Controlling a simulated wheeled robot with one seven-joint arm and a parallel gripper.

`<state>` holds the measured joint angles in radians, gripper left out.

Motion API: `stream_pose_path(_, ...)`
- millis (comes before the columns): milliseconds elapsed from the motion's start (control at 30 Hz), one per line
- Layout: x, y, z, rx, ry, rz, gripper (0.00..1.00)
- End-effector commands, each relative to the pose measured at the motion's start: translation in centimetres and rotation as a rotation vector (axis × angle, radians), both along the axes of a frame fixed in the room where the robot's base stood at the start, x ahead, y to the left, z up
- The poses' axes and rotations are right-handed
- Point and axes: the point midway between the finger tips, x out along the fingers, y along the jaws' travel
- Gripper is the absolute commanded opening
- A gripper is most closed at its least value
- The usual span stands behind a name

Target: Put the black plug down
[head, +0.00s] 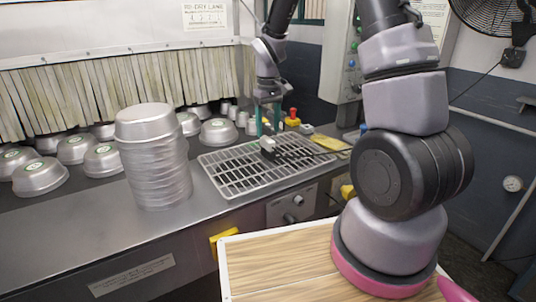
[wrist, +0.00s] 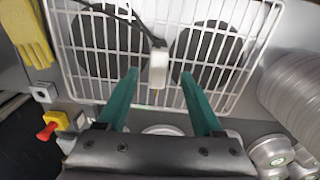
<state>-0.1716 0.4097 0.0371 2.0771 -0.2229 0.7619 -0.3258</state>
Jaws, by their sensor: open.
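The plug (head: 268,144) is at the right part of the wire rack, below my gripper (head: 267,130). In the wrist view the plug (wrist: 158,66) shows a pale grey body with a black top end and a black cord (wrist: 118,17). It appears to rest on the rack's white wires. My gripper (wrist: 160,76) has two teal fingers, spread apart. The plug lies between and just beyond their tips, with a gap on both sides. Whether the underside of the plug touches the wires is hard to tell.
The wire rack (head: 225,183) lies on the metal counter. A tall stack of metal pans (head: 155,160) stands left of it, with several upturned pans behind. A red button (wrist: 47,131) and yellow gloves (wrist: 27,32) are beside the rack. Much of the rack is bare.

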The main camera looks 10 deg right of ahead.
Motion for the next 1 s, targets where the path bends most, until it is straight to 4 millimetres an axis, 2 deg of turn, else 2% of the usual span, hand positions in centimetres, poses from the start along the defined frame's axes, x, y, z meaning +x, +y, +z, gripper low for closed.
stream_pose_path(100, -0.1, 0.0, -2.0, 0.0, 0.004, -0.001, 0.68)
stream_pose_path(367, -0.1, -0.1, -4.2, 0.0, 0.002, -0.002, 0.68)
stream_pose_path(633, 0.0, -0.2, -8.0, 0.0, 0.002, -0.003, 0.68)
stream_pose_path(933, 0.1, -0.2, -8.7, 0.0, -0.001, -0.003, 0.68)
stream_pose_path(967, 0.1, -0.2, -8.7, 0.0, -0.001, -0.003, 0.64)
stream_pose_path(1000, 0.1, -0.2, -8.7, 0.0, -0.001, -0.003, 0.48)
